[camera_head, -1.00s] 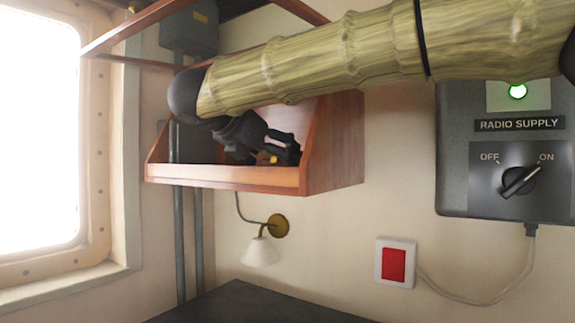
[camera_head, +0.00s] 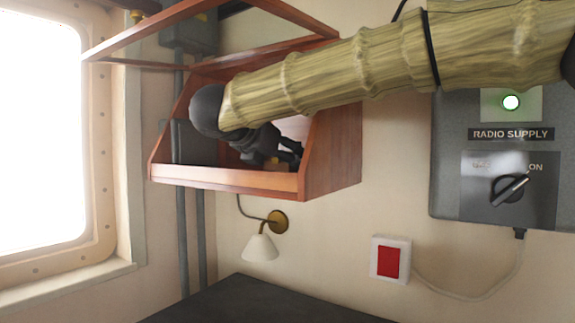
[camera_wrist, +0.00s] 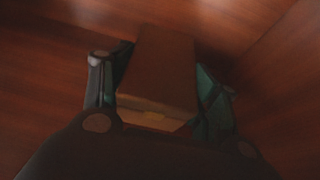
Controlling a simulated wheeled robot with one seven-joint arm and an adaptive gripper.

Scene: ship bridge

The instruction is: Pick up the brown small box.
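The brown small box (camera_wrist: 165,70) lies inside the wooden cabinet, dim in the wrist view. Its lighter end faces the wrist camera. My gripper (camera_wrist: 163,95) has one finger on each side of the box, both very close to its sides. I cannot tell whether both fingers press on it. In the head view my gripper (camera_head: 290,152) is down inside the cabinet, pointing right, and a small tan patch of the box (camera_head: 279,164) shows beside the fingers. The rest of the box is hidden by the gripper and the front board.
The open wooden cabinet (camera_head: 225,181) has a front board, a right side wall and a raised frame lid close around my arm. A wall lamp (camera_head: 261,246) hangs below. A radio supply box (camera_head: 480,150) and a red switch (camera_head: 389,260) are on the wall.

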